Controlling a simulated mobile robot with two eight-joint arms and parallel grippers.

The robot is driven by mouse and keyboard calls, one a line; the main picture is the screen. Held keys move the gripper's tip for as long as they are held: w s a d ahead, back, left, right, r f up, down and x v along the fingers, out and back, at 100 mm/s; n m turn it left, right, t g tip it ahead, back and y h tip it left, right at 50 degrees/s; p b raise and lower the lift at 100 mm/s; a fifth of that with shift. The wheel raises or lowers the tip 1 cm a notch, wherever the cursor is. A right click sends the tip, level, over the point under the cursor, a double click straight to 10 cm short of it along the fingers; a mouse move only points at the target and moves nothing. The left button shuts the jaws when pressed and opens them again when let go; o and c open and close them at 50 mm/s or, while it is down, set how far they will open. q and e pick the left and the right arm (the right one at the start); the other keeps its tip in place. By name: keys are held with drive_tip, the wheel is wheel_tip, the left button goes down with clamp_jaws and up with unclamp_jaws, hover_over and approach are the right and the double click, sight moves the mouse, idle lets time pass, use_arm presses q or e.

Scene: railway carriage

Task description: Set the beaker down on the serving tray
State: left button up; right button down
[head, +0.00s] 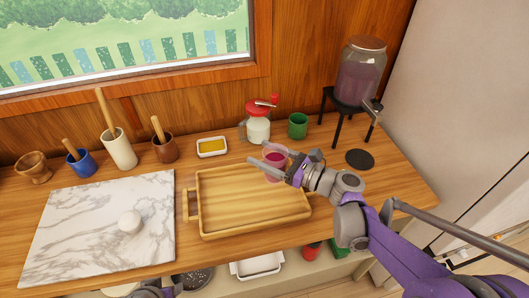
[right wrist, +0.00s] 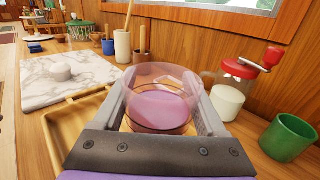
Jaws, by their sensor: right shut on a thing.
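The beaker (head: 275,158) is clear glass with pink-purple liquid and looks upright. My right gripper (head: 264,157) is shut on it, one finger on each side. In the right wrist view the beaker (right wrist: 160,108) fills the space between the fingers. The serving tray (head: 250,208) is light wood with a raised rim and lies on the counter. In the head view the beaker overlaps its back right corner; I cannot tell the height between them. The tray also shows at lower left in the right wrist view (right wrist: 50,128). Only a piece of my left arm shows at the bottom edge.
A red-lidded jar (head: 258,124), a green cup (head: 298,125) and a yellow-filled dish (head: 212,147) stand behind the tray. A drink dispenser (head: 361,75) on a black stand and a dark coaster (head: 360,159) are at right. A marble board (head: 85,230) lies left.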

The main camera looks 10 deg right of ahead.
wheel_tip(320, 180, down, 7)
drive_tip(key=b, duration=0.5)
drive_tip(key=shift+w+r, duration=0.1)
drive_tip(key=shift+r, duration=0.1)
drive_tip(key=shift+f, duration=0.25)
idle(0.3)
unclamp_jaws()
drive_tip(key=v, duration=0.7)
drive_tip(key=shift+d, duration=0.2)
clamp_jaws()
idle(0.5)
